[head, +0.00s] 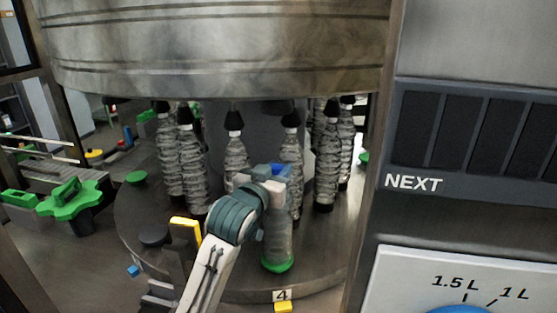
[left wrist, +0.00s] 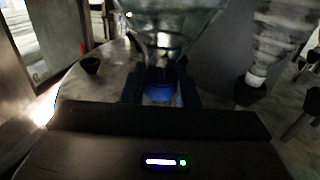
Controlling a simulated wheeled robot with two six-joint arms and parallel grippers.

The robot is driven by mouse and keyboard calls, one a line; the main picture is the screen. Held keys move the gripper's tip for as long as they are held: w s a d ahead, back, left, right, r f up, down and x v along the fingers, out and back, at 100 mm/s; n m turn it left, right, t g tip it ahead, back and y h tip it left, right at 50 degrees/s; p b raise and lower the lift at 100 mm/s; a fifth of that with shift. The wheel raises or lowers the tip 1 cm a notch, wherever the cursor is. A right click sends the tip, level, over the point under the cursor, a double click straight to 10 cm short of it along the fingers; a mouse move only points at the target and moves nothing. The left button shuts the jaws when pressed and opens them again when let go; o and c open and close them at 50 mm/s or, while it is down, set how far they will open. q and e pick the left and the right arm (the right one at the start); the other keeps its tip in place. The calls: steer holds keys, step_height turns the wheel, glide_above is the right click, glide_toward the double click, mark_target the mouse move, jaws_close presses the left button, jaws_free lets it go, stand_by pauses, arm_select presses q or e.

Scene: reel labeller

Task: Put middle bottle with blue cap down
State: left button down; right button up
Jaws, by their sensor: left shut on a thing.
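My left gripper (head: 274,180) is shut on the neck of a clear bottle (head: 279,235) with a blue cap and a green base. The bottle hangs close to upright over the front of the round grey turntable (head: 235,275), near the label "4". I cannot tell whether its base touches the surface. The left wrist view shows the blue cap (left wrist: 160,92) between the two dark fingers, with the clear bottle body (left wrist: 165,25) beyond it. My right gripper is not in view.
A yellow-topped bracket (head: 186,228) stands left of my arm. A green star wheel (head: 73,205) is at far left. A control panel (head: 470,180) fills the right.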

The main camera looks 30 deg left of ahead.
arm_select(q)
steer(key=shift+s, duration=0.15)
steer(key=shift+s+d+r, duration=0.1)
steer(key=shift+s+r, duration=0.1)
steer(key=shift+s, duration=0.1)
steer(key=c, duration=1.3)
jaws_free()
steer(key=shift+w+f, duration=0.1)
steer(key=shift+f, duration=0.15)
steer(key=shift+c, duration=0.2)
steer(key=shift+o, duration=1.1)
steer(key=shift+r, duration=0.1)
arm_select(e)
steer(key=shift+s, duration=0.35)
